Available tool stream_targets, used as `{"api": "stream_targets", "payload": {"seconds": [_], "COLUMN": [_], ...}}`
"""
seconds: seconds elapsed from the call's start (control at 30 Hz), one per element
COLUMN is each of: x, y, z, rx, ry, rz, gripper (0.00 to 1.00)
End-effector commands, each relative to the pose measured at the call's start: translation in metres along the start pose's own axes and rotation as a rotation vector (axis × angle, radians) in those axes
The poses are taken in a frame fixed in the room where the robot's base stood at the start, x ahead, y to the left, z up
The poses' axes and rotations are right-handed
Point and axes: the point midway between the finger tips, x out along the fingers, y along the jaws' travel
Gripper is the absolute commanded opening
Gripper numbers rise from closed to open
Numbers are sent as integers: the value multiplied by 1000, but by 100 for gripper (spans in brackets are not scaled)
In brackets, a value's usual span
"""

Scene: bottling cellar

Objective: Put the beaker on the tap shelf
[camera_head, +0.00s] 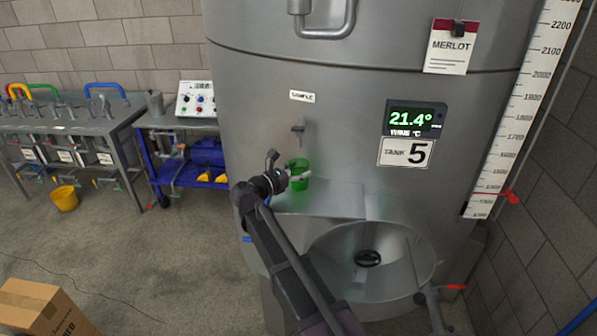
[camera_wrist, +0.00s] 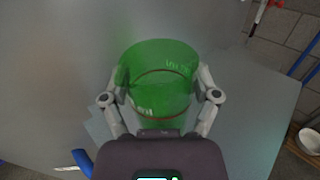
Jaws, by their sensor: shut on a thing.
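The beaker is green and see-through; it shows in the head view (camera_head: 301,168) and large in the wrist view (camera_wrist: 157,60). My gripper (camera_head: 298,179) is shut on it, with one finger on each side in the wrist view (camera_wrist: 158,97). The beaker looks upright in the head view. The tap shelf (camera_head: 335,202) is a flat metal plate on the front of tank 5. The beaker is at the shelf's left back part, below the small sample tap (camera_head: 298,129). I cannot tell whether its base touches the shelf; the gripper hides part of it.
The big steel tank (camera_head: 340,100) fills the middle. A blue cart (camera_head: 180,165) and a bench (camera_head: 70,125) stand left. A cardboard box (camera_head: 40,310) lies front left. The shelf's right part is clear.

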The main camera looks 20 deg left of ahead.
Motion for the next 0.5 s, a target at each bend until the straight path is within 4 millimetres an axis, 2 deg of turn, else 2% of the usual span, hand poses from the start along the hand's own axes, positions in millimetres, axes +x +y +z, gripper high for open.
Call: {"api": "stream_targets", "payload": {"seconds": [0.3,0.33,0.37,0.4,0.5], "x": [0,0,0,1,1], "y": [0,0,0,0,0], "z": [-4,-3,-3,-3,-3], "rx": [0,0,0,0,0], "ry": [0,0,0,0,0], "rz": [-1,-1,-1,-1,-1], "gripper": [31,87,96,100,100]}}
